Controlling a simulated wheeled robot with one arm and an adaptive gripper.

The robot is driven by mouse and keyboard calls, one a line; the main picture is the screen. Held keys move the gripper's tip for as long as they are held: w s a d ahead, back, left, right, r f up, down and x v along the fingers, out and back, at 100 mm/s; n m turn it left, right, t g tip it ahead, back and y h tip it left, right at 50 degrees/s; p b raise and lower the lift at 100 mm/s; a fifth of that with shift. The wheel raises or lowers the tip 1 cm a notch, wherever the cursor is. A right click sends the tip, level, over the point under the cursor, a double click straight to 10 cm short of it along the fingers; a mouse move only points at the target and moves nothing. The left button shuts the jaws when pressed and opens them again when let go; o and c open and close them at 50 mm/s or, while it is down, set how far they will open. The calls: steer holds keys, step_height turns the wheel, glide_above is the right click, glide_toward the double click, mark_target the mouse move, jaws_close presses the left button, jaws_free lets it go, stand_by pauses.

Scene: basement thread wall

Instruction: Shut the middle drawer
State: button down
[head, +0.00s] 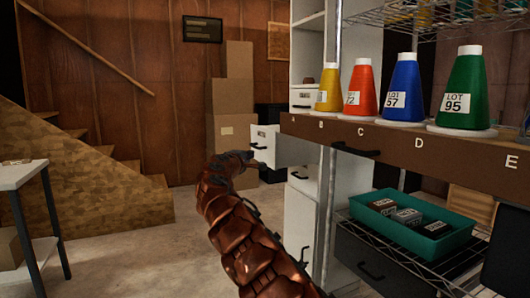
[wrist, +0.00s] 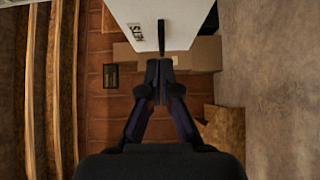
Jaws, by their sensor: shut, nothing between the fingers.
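The white middle drawer (head: 265,134) stands pulled out from the tall white cabinet (head: 301,215) in the head view. Its front has a dark bar handle (head: 258,147). In the wrist view the white drawer front (wrist: 128,12) fills the top middle, with a small printed label and the dark handle (wrist: 161,34). My gripper (wrist: 159,68) is shut and empty, its fingertips just at the handle's end; I cannot tell whether they touch it. In the head view my arm reaches to the drawer front and mostly hides the gripper.
A shelf rack with a brown lettered board (head: 390,150) holding coloured cones stands at right, close to my arm. A teal bin (head: 413,232) is below. Cardboard boxes (head: 232,125) stand behind the drawer. Wooden stairs (head: 85,180) and a small table (head: 20,176) are at left. Open floor lies between.

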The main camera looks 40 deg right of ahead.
glide_toward(269, 148)
steer(key=shift+p+x, duration=0.3)
steer(key=shift+x, duration=2.8)
steer(key=shift+a, duration=0.1)
steer(key=shift+w, duration=0.1)
